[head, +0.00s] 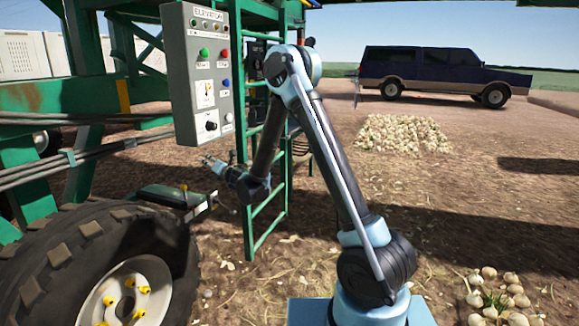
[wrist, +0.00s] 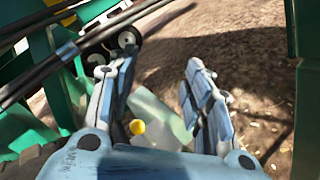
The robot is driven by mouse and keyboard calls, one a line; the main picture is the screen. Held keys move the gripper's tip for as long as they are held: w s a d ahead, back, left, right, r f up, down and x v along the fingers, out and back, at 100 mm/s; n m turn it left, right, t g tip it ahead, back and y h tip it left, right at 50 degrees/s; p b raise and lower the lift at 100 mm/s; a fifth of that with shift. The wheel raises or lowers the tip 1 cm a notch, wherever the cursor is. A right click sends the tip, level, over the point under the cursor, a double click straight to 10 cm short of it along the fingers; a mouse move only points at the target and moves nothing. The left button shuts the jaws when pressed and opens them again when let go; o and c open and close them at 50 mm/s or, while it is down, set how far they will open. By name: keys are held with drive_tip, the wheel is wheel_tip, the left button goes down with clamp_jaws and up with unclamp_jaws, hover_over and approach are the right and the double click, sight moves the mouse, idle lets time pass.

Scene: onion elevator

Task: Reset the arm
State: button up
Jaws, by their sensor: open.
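My gripper (head: 208,160) is at the end of my blue and black arm (head: 325,150), which is bent at a high elbow and reaches down to the left. In the head view the gripper is below the grey elevator control box (head: 202,75) and close to the green machine frame, apart from the box. In the wrist view my gripper (wrist: 158,62) has its two blue fingers spread, with nothing held between them. A yellow-tipped part (wrist: 137,127) shows behind the fingers. I cannot tell whether anything touches the gripper.
A green ladder (head: 265,215) stands just beside my forearm. A large tire (head: 95,265) is at lower left, and dark hoses (wrist: 85,45) run near the fingers. Onions (head: 500,293) lie at lower right. A pale pile (head: 403,134) and dark van (head: 435,72) are farther off. Open dirt lies right.

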drive_tip(key=d+r+m+h, duration=0.3)
drive_tip(key=d+m, duration=0.3)
drive_tip(key=d, duration=0.3)
drive_tip(key=d+r+m+h, duration=0.4)
drive_tip(key=d+m, duration=0.2)
drive_tip(key=d, duration=0.3)
drive_tip(key=s+d+m+g+h, duration=0.15)
drive_tip(key=s+d+m, duration=0.3)
drive_tip(key=d, duration=0.55)
drive_tip(key=s+d+m+g+h, duration=0.1)
drive_tip(key=s+d+m+h, duration=0.3)
drive_tip(key=d, duration=0.6)
drive_tip(key=s+d+f+m+g, duration=0.2)
drive_tip(key=s+d+m, duration=0.2)
drive_tip(key=s+d, duration=0.35)
drive_tip(key=s+d+f+m+g, duration=0.2)
drive_tip(key=s+d+f+m, duration=0.15)
drive_tip(key=s+d, duration=0.4)
drive_tip(key=s+f+m+g, duration=0.2)
drive_tip(key=s+f+m, duration=0.1)
drive_tip(key=s, duration=0.8)
drive_tip(key=s+d+f+m+g+y, duration=0.1)
drive_tip(key=s+f+m+g, duration=0.2)
drive_tip(key=s, duration=0.8)
drive_tip(key=shift+s+d+f+m, duration=0.25)
drive_tip(key=shift+f+m, duration=0.3)
drive_tip(key=shift+m, duration=0.15)
drive_tip(key=shift+w, duration=0.1)
drive_tip(key=shift+w+f, duration=0.2)
drive_tip(key=shift+w, duration=0.25)
